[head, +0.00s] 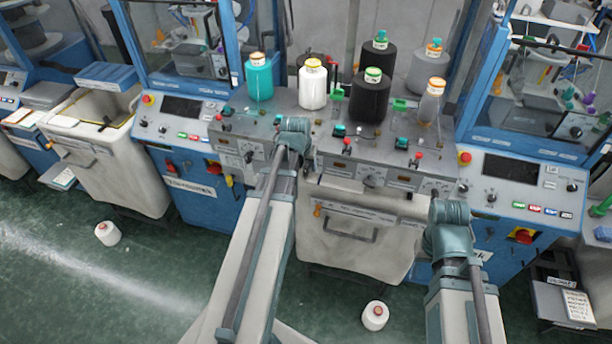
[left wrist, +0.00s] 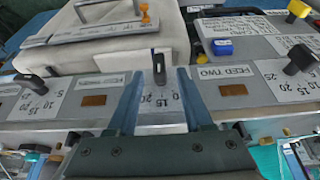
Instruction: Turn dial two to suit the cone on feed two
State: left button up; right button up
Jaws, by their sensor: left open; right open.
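Several yarn cones stand on the grey machine top: teal (head: 259,80), white (head: 312,88), black (head: 369,98) and pale grey (head: 431,105) in front, others behind. I cannot tell for sure which is on feed two. In the left wrist view a black dial knob (left wrist: 158,68) stands between the open fingers of my left gripper (left wrist: 160,90), apart from both, over a numbered scale. A "FEED TWO" label (left wrist: 225,73) is just right of it. In the head view my left gripper (head: 293,135) hides that dial. My right gripper (head: 448,222) is open and empty, in front of the right machine section.
Neighbouring dials (left wrist: 30,84) and (left wrist: 298,60) flank this one. A cream bin (head: 350,235) with a handle is below the panel. Blue-framed machines stand on both sides. Two white cones (head: 108,233) and (head: 375,315) lie on the green floor.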

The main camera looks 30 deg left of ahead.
pick_arm(q)
jog(key=shift+b+x, duration=0.45)
jog(key=shift+x, duration=0.5)
jog(key=shift+r, duration=0.1)
grip_shut()
